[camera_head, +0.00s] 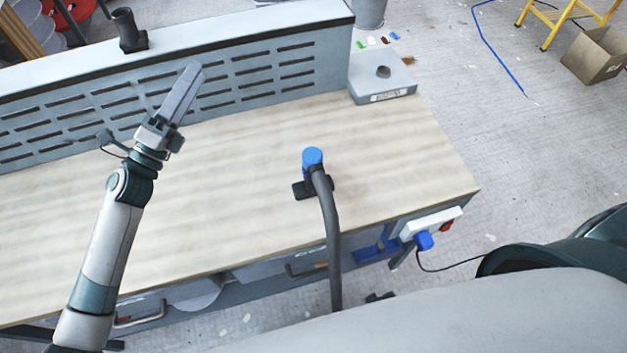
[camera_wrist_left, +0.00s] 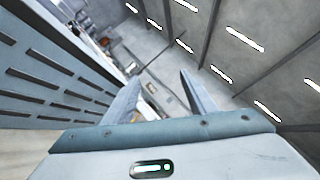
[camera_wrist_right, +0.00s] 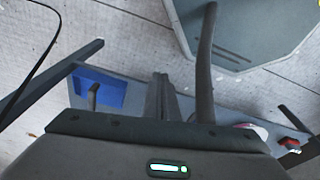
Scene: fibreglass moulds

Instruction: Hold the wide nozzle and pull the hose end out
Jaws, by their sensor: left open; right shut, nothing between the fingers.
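The wide nozzle (camera_head: 300,190) is black and flat and lies on the wooden bench top (camera_head: 230,170) right of centre. The blue hose end (camera_head: 312,157) stands upright at it; the exact joint is hidden. The grey hose (camera_head: 331,235) bends from there over the front edge. My left gripper (camera_head: 190,78) is open and empty, raised left of and behind the nozzle, near the slotted panel; its two fingers also show apart in the left wrist view (camera_wrist_left: 160,95). My right gripper (camera_wrist_right: 160,85) is shut and empty, beside the grey hose (camera_wrist_right: 205,60) in the right wrist view.
A slotted back panel (camera_head: 270,68) borders the bench; a black fitting (camera_head: 128,32) stands on its ledge. A grey block with a hole (camera_head: 385,88) sits at the back right corner. A blue plug (camera_head: 424,240) sits at the power strip (camera_head: 432,223). Bench around the nozzle is clear.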

